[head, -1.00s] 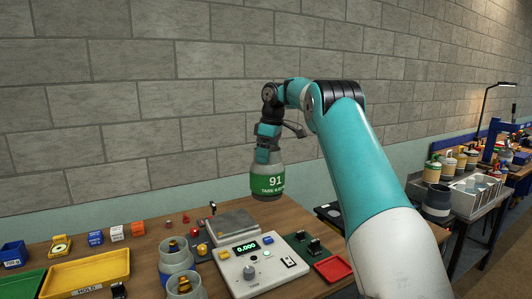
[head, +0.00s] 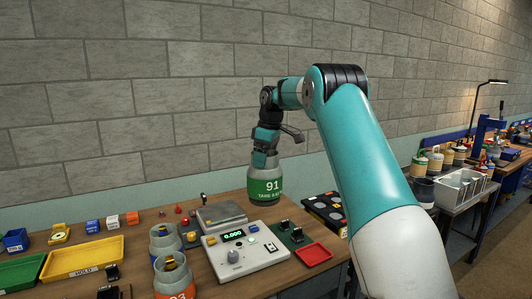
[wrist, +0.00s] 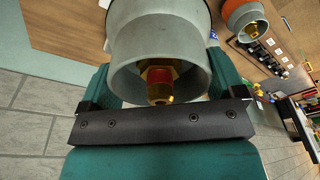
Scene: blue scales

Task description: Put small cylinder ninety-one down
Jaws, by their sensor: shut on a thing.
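The small cylinder 91 (head: 265,187) is grey with a green band marked "91" and hangs upright in the air in the head view. My gripper (head: 264,157) is shut on its top collar. In the wrist view the grey collar (wrist: 120,60) with a brass valve inside sits between the jaws of my gripper (wrist: 155,100). The cylinder appears above and behind the control box, to the right of the scale plate in the picture. Its base seems clear of the table.
The scale plate (head: 222,215) and a control box (head: 245,251) reading 0.000 stand on the table (head: 140,235). Two other cylinders (head: 166,243) stand left of the box. A yellow tray (head: 85,256) and a red tray (head: 314,253) lie nearby. A black panel with round spots (head: 326,210) lies right.

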